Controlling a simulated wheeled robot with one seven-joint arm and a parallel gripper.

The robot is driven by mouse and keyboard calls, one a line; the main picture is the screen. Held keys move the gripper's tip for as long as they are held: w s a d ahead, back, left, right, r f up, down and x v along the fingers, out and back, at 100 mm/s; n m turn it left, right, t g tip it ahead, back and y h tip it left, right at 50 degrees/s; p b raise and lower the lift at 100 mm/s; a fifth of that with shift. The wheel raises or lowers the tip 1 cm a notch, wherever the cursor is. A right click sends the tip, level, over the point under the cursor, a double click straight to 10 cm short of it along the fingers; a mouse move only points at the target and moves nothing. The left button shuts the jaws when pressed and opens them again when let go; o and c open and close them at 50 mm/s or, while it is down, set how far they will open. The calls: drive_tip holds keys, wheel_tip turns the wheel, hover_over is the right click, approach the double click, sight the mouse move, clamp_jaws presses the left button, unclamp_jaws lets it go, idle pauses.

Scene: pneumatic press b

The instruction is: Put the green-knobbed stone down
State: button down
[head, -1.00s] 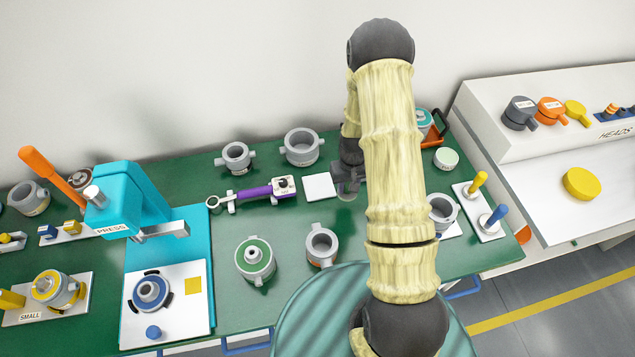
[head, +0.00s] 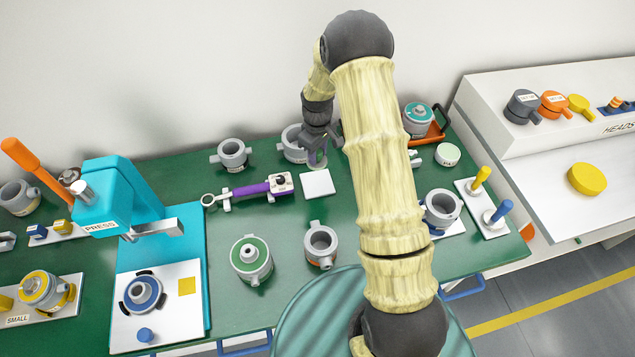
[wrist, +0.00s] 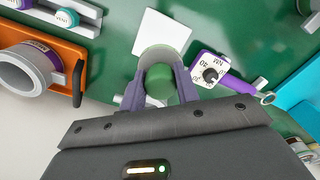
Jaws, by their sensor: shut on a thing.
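My gripper (wrist: 164,78) is shut on the green-knobbed stone (wrist: 160,88). The green knob sits between the two fingers in the wrist view, with a rounded, pale greyish edge beyond it. In the head view my gripper (head: 317,150) hangs over the back of the green bench, just behind a white square pad (head: 317,184). The pad also shows in the wrist view (wrist: 162,30), partly covered by the stone. Most of the stone is hidden by my gripper in the head view. I cannot tell its exact height over the bench.
A purple-handled wrench (head: 250,189) lies just left of the pad. A grey two-handled cup (head: 291,143) stands close behind my gripper, and another cup (head: 232,153) to its left. An orange tray (head: 437,130) is at the right.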

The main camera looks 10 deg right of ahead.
sight(318, 165)
drive_tip(key=shift+f+p, duration=0.85)
drive_tip(key=shift+f, duration=2.05)
drive_tip(key=shift+f+p, duration=0.65)
drive_tip(key=shift+f, duration=1)
drive_tip(key=shift+w+d+f, duration=0.1)
drive_tip(key=shift+f, duration=0.35)
drive_tip(key=shift+s+f, duration=0.2)
drive_tip(key=c, duration=1.2)
unclamp_jaws()
drive_tip(key=shift+r, duration=0.1)
drive_tip(key=shift+o, duration=0.8)
